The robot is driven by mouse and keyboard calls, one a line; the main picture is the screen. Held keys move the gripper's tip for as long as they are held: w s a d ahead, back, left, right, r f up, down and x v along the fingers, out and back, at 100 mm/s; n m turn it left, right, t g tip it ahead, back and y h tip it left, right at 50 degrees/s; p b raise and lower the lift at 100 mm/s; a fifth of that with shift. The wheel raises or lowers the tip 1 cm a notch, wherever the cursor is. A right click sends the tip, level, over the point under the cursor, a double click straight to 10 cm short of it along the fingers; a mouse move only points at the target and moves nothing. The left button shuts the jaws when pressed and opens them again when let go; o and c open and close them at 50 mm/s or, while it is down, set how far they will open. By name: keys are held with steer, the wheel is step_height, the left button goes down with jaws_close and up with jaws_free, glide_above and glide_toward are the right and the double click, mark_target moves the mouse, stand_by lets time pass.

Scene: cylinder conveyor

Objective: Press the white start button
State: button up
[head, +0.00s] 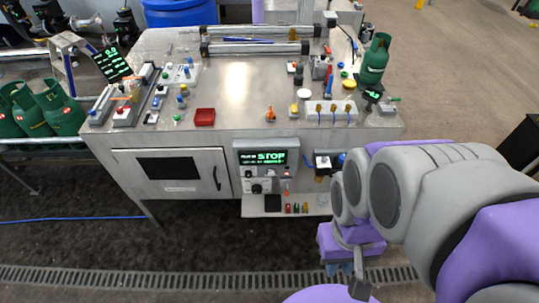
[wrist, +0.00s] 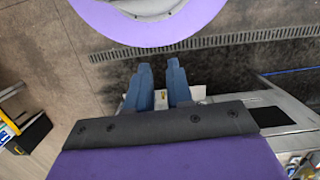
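The control panel (head: 266,160) is on the front of the steel table and has a dark display with green text reading STOP. Below the display are several small knobs and buttons, among them a small pale control (head: 248,174), black knobs (head: 257,188) and a red one (head: 286,174). They are too small to tell for sure which is the white start button. My gripper (head: 343,270) hangs low in front of the table, to the right of and below the panel, touching nothing. In the wrist view its two blue fingers (wrist: 159,68) stand apart with an empty gap.
A small shelf (head: 317,204) with little coloured parts juts out beneath the panel. A regulator (head: 322,162) with blue fittings is right of it. The steel tabletop (head: 238,85) carries cylinders, trays and fittings. Green gas cylinders (head: 60,112) stand at left. The floor in front is clear.

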jaws_close()
stand_by(1.1)
